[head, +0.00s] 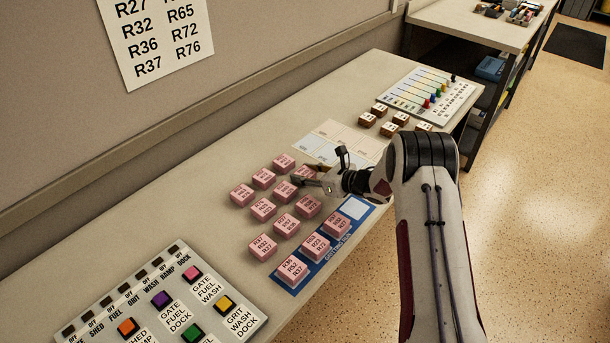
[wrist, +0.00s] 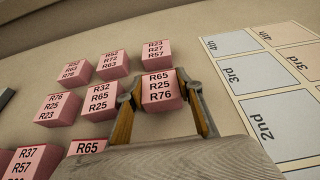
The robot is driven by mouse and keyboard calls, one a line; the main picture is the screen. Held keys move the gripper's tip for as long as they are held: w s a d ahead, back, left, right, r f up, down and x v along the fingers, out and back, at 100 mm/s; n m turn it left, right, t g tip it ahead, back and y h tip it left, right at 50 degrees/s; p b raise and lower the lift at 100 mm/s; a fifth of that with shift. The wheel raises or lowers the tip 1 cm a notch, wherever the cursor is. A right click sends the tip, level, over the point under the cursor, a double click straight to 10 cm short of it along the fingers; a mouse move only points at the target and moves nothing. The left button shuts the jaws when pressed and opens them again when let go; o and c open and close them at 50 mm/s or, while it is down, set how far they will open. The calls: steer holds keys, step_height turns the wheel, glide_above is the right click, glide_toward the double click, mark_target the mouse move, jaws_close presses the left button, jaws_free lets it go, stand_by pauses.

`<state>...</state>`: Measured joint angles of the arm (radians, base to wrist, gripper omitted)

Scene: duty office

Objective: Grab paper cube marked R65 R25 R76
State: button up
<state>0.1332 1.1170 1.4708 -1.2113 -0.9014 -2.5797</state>
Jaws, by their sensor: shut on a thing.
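The pink paper cube marked R65 R25 R76 (wrist: 161,91) sits between the two fingers of my gripper (wrist: 165,115) in the wrist view. My gripper is shut on it, one finger on each side, with the label facing up. In the head view my gripper (head: 312,183) is at the right side of the group of pink cubes, and the held cube is partly hidden there by the fingers. I cannot tell whether the cube is touching the table.
Other pink cubes stand close by on the left, such as R32 R65 R25 (wrist: 97,97) and R23 R27 R57 (wrist: 155,53). A blue strip (head: 325,252) holds several pink cubes. A sheet marked 2nd, 3rd, 4th (wrist: 272,85) lies right. A button panel (head: 165,305) stands in front.

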mark_target(306, 172)
steer(key=shift+r, duration=0.2)
steer(key=shift+r, duration=4.85)
steer(key=shift+d, duration=0.1)
